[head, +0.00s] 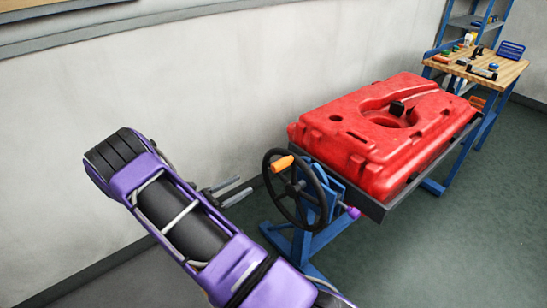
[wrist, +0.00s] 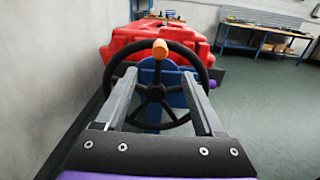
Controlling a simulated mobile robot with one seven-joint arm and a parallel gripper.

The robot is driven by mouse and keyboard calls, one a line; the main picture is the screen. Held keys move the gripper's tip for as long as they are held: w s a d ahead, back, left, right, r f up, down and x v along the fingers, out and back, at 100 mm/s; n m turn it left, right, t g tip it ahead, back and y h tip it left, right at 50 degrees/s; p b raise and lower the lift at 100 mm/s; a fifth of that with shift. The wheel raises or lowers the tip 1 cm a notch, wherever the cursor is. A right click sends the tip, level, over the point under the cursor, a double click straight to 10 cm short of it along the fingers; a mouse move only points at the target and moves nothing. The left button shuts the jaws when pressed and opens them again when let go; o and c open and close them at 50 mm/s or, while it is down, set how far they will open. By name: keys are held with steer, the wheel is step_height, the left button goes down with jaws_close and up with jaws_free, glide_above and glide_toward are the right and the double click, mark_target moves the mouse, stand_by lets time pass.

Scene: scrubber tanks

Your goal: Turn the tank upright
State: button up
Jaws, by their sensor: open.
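The red tank (head: 385,130) lies flat on a dark-framed blue stand (head: 320,230). It also shows behind the wheel in the wrist view (wrist: 125,42). A black handwheel (head: 275,202) with an orange handle (head: 283,163) is on the stand's near end. The handle is at the top of the wheel in the wrist view (wrist: 161,48). A purple knob (head: 350,212) sits right of the wheel. My gripper (head: 244,186) is open and empty, left of the wheel in the head view. In the wrist view its spread fingers (wrist: 160,76) point at the wheel, apart from the handle.
A pale wall (head: 200,80) runs along the left, behind the stand. A wooden workbench (head: 480,72) with several small tools stands beyond the tank. Another bench (wrist: 262,30) shows at the back in the wrist view. The green floor (head: 460,230) at right is clear.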

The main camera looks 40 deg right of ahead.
mark_target(281, 164)
steer(key=d, duration=0.5)
steer(key=w+d, duration=0.1)
steer(key=d, duration=0.5)
steer(key=d+p, duration=0.1)
steer(key=d, duration=0.5)
steer(key=shift+w+d+f, duration=0.2)
steer(key=shift+c, duration=0.2)
jaws_close()
stand_by(0.6)
